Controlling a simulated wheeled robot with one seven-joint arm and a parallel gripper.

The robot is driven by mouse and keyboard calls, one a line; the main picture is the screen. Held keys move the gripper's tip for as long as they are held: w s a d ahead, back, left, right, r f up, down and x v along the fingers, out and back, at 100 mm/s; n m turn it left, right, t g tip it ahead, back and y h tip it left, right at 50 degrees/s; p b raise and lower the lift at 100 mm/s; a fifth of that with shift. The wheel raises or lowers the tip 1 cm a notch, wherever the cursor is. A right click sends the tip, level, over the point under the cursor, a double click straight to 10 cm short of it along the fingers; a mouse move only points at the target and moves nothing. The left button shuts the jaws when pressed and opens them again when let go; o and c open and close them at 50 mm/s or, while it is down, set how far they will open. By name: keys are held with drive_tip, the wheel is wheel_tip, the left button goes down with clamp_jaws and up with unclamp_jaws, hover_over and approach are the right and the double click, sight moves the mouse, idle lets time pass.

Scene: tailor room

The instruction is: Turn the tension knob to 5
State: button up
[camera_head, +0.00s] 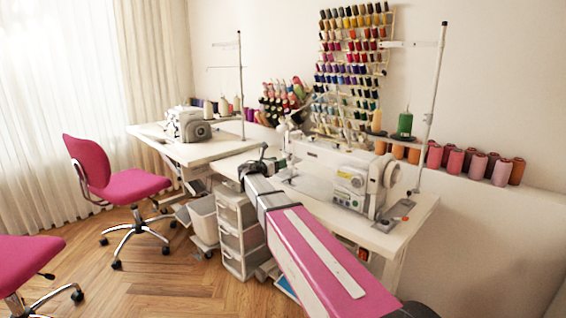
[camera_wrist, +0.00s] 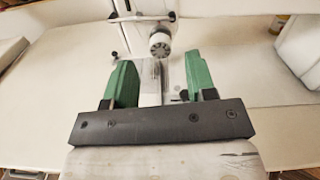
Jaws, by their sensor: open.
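The sewing machine (camera_head: 342,172) is white and stands on the white table at the right in the head view. A round grey knob with a ridged face (camera_wrist: 160,45) shows on the machine in the wrist view, at top centre; I cannot read any numbers on it. My gripper (camera_wrist: 160,75) is open, with its two green fingers apart and nothing held between them. The knob lies beyond the fingertips, roughly in line with the gap between them, and appears apart from them. In the head view my gripper (camera_head: 272,163) is by the machine's left end, small and partly hidden.
The white table (camera_head: 418,208) carries a thread stand (camera_head: 433,110) with a green spool (camera_head: 405,124). A second sewing machine (camera_head: 188,125) stands further left. White drawers (camera_head: 240,235) are below the table. Pink chairs (camera_head: 106,170) stand at the left, with open wooden floor beside them.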

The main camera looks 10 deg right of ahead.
drive_tip(key=shift+x, duration=1.65)
drive_tip(key=c, duration=0.9)
drive_tip(key=m, duration=2.3)
drive_tip(key=shift+m, duration=0.4)
